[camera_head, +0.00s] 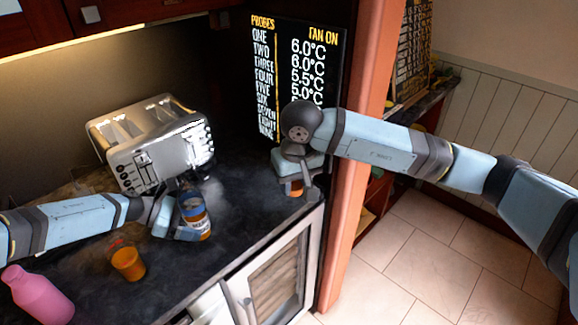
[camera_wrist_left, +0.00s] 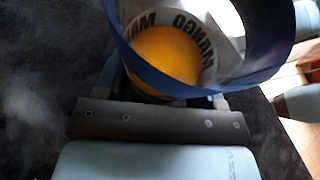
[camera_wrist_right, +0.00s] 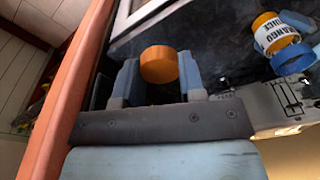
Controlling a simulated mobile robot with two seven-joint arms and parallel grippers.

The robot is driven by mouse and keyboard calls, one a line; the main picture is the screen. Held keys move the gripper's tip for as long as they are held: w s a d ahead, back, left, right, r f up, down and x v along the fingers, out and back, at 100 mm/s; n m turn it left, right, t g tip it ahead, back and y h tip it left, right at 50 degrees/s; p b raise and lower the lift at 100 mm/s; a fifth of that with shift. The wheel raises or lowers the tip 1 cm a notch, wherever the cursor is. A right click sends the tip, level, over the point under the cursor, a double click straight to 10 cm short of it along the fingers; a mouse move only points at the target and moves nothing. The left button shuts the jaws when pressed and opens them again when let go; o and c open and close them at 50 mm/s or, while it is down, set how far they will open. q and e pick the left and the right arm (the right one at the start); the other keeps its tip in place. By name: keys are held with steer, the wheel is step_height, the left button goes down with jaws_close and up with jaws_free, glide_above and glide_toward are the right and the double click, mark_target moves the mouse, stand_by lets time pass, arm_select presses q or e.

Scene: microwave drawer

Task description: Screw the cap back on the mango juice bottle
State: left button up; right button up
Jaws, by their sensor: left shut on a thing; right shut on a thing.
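The mango juice bottle (camera_head: 203,228) stands upright on the dark counter. It has a white label, orange juice inside and a blue upper rim with no cap on it. My left gripper (camera_head: 186,226) is shut around the bottle's side. The left wrist view looks down on the bottle (camera_wrist_left: 210,42) between the fingers. My right gripper (camera_head: 297,172) is shut on the orange cap (camera_head: 293,188), to the right of the bottle and apart from it. In the right wrist view the cap (camera_wrist_right: 158,64) sits between the fingertips, and the bottle (camera_wrist_right: 275,36) shows at upper right.
A silver toaster (camera_head: 160,145) stands behind the bottle. An orange cup (camera_head: 127,262) and a pink bottle (camera_head: 38,296) stand at the front left. A temperature board (camera_head: 290,75) is behind my right gripper, and an orange post (camera_head: 362,130) is to its right.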

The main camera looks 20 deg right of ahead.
arm_select(q)
steer(key=shift+w, duration=0.1)
arm_select(e)
steer(key=w+a+r, duration=0.3)
steer(key=w+a, duration=0.4)
steer(key=a, duration=0.3)
step_height(320, 180, up, 4)
glide_above(183, 178)
steer(key=shift+r, duration=0.1)
steer(key=shift+f, duration=1.9)
steer(key=shift+f, duration=0.7)
steer(key=o, duration=1.3)
steer(key=shift+c, duration=0.2)
